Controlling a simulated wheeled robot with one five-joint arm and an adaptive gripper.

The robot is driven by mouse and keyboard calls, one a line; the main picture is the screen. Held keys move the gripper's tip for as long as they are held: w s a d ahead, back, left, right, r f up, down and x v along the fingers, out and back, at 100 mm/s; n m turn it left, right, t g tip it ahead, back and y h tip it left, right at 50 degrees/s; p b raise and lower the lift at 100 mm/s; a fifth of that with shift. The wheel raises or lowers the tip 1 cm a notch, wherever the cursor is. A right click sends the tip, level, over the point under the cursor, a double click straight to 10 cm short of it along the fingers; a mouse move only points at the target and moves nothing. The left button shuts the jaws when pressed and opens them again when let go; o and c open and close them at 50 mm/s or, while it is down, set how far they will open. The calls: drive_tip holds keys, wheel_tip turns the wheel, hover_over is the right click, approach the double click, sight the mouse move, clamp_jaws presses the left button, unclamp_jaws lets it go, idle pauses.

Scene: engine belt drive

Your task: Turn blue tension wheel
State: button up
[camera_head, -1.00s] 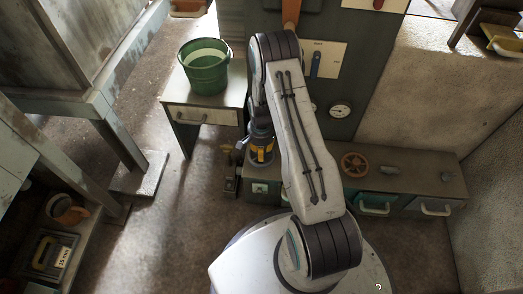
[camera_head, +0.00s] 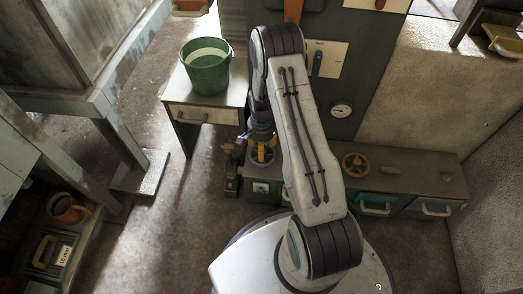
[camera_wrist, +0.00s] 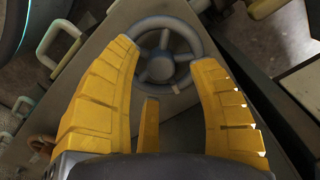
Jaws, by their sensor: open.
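A grey-blue spoked wheel (camera_wrist: 158,68) lies in the wrist view, at the top middle, beyond my open fingers. My gripper (camera_wrist: 164,58) has its yellow fingers spread wide, with the wheel's hub seen between the fingertips. The gap is empty, and I cannot tell how far the tips are from the rim. In the head view my gripper (camera_head: 262,155) points down above the left end of the low bench, left of my forearm. The wheel is mostly hidden there by the gripper.
The low bench (camera_head: 408,166) carries a brown-red wheel (camera_head: 355,165) and has handled drawers. A green bucket (camera_head: 205,70) stands on a small table behind left. A tall panel with a gauge (camera_head: 341,110) rises behind my arm.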

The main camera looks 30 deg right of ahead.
wheel_tip(320, 180, up, 10)
drive_tip(key=shift+f, duration=0.15)
idle(0.3)
drive_tip(key=shift+a, duration=0.1)
